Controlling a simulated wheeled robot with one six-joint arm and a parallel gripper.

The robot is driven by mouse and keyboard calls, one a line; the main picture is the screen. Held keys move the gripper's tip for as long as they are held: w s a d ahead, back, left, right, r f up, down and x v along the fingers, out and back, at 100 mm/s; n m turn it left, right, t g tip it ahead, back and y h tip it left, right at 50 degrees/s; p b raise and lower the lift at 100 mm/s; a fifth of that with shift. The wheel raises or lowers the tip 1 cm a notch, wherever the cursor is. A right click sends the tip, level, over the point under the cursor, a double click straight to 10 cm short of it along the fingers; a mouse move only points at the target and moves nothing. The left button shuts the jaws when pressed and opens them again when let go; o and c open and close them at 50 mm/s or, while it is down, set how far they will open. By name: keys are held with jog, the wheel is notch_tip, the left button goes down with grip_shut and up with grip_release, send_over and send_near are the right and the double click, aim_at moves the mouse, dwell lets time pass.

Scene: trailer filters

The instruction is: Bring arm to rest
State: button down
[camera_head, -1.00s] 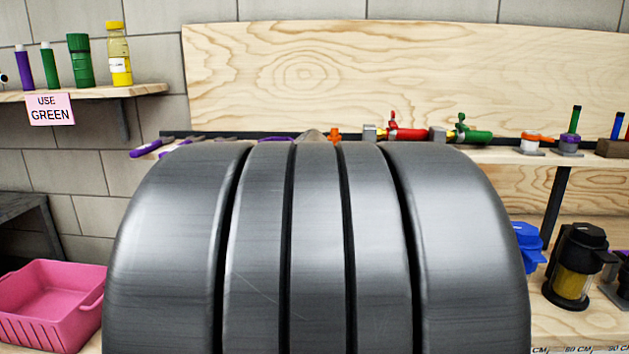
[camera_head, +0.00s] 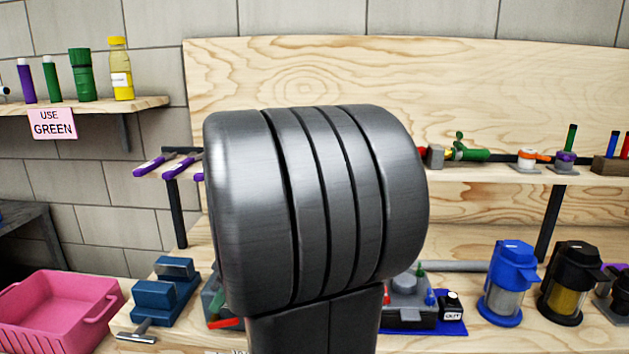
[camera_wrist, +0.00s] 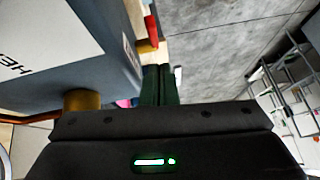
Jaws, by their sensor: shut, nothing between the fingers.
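My own arm fills the middle of the head view as a large dark grey grooved link (camera_head: 315,205), with a narrower dark part below it. My gripper (camera_wrist: 159,72) shows only in the wrist view. Its two dark green fingers are together with nothing between them. The fingers point past a grey-blue box-like body (camera_wrist: 70,50) on the left, with dark lettering on a white face, towards a grey floor (camera_wrist: 210,40). A brass-coloured fitting (camera_wrist: 83,100) is close to the gripper's left side. The arm hides the middle of the bench and shelf.
A pink basket (camera_head: 55,312) stands at the lower left and a blue vise-like tool (camera_head: 155,300) beside it. A blue filter unit (camera_head: 508,285) and a black one (camera_head: 572,285) stand at the right. Bottles stand on the upper left shelf (camera_head: 90,105). White racks (camera_wrist: 285,90) show beyond the floor.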

jog(key=shift+a+h+p, duration=0.4)
jog(key=shift+h+p, duration=0.5)
jog(key=shift+p, duration=0.35)
jog(key=h+p, duration=0.1)
jog(key=p, duration=0.2)
jog(key=shift+a+f+g+h, duration=0.2)
jog(key=shift+a+g+h, duration=0.1)
jog(key=shift+a+h, duration=0.1)
jog(key=a+h+p, duration=0.1)
jog(key=p, duration=0.2)
jog(key=shift+a+r+h+p, duration=0.1)
jog(key=shift+a+h+p, duration=0.05)
jog(key=shift+h+p, duration=0.25)
jog(key=a+r+t+h+p, duration=0.1)
jog(key=a+h+p, duration=0.15)
jog(key=a, duration=0.35)
notch_tip(320, 180, up, 8)
jog(key=shift+w+r+n+y+p, duration=0.15)
jog(key=shift+w+n+y+p, duration=0.1)
jog(key=shift+n+y+p, duration=0.15)
jog(key=shift+r, duration=0.1)
